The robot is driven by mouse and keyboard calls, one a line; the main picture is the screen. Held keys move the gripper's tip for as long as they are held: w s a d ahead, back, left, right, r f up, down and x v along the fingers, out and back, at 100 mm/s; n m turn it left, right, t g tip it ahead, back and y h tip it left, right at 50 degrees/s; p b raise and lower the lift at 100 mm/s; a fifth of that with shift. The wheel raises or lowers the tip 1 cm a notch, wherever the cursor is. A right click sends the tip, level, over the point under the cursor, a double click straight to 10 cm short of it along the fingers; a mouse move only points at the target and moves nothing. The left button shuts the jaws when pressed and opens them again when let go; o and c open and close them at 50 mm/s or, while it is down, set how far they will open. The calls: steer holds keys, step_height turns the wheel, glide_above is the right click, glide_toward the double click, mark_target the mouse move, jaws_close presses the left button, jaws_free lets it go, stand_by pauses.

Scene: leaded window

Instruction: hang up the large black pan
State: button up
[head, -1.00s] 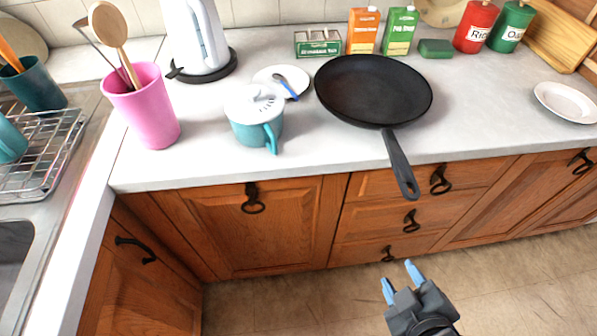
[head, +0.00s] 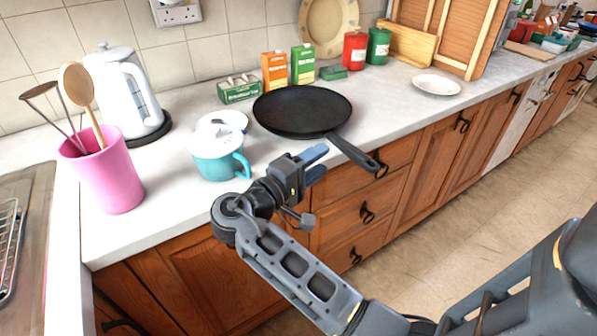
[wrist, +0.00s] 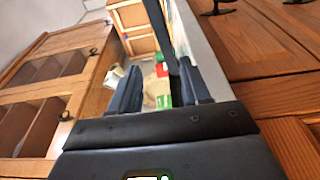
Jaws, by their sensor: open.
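The large black pan (head: 302,110) lies flat on the worktop in the head view, its handle (head: 352,152) sticking out over the front edge to the lower right. My gripper (head: 318,162) is open and in front of the worktop edge, just left of the handle. Its blue fingers point right, toward the handle. In the wrist view the two fingers of my gripper (wrist: 160,70) are apart, and a long dark strip, seemingly the pan's edge and handle (wrist: 163,28), runs up between or just beyond them. I cannot tell whether it touches a finger. No hook shows clearly.
A pink utensil pot (head: 103,175) and a white kettle (head: 128,92) are further left. Cartons (head: 302,66) and canisters (head: 354,48) stand behind. A white plate (head: 436,84) lies right. Drawer handles jut out below.

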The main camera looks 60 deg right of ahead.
mark_target(345, 144)
steer(key=shift+b+x, duration=0.3)
steer(key=shift+x, duration=4.7)
steer(key=shift+c, duration=0.3)
jaws_close()
steer(key=shift+r, duration=0.25)
steer(key=shift+r+p, duration=2.15)
steer(key=shift+r, duration=0.2)
